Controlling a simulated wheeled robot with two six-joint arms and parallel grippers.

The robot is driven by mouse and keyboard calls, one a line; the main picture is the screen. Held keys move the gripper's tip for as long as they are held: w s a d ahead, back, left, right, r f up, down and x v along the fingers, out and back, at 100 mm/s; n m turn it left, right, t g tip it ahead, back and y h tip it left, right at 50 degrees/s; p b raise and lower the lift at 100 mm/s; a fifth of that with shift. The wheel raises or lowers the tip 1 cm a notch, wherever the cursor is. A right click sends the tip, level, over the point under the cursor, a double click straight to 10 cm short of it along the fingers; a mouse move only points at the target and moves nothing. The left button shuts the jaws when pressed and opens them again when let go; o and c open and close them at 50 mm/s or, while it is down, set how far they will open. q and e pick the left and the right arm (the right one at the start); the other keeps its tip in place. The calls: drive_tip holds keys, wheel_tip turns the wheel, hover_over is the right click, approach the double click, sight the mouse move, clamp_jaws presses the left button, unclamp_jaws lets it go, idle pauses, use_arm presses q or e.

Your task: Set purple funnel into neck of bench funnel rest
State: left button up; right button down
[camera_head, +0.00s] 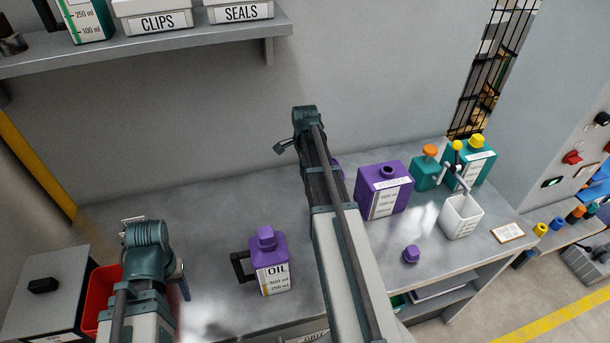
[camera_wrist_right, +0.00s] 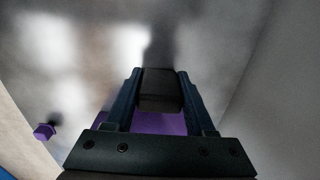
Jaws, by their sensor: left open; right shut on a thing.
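My right gripper (camera_wrist_right: 160,75) is shut on a dark block-shaped grip in the right wrist view. I cannot make out the bench funnel rest in either view. My left gripper (camera_head: 183,281) is open at the lower left, partly hidden by its wrist, apart from the oil bottle.
A purple OIL bottle (camera_head: 272,279) with a black handle stands mid-bench. An uncapped purple can (camera_head: 368,199), a purple cap (camera_head: 410,254), teal containers (camera_head: 425,173) and a white tub (camera_head: 461,220) stand right. A red bin (camera_head: 100,287) is at left. A shelf (camera_head: 190,42) overhangs the back.

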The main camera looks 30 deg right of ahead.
drive_tip(key=shift+f+b, duration=0.65)
drive_tip(key=shift+f, duration=0.15)
drive_tip(key=shift+c, duration=0.8)
unclamp_jaws()
drive_tip(key=shift+r, duration=0.15)
wheel_tip(320, 180, up, 14)
drive_tip(key=p, duration=1.4)
drive_tip(key=shift+f, duration=0.2)
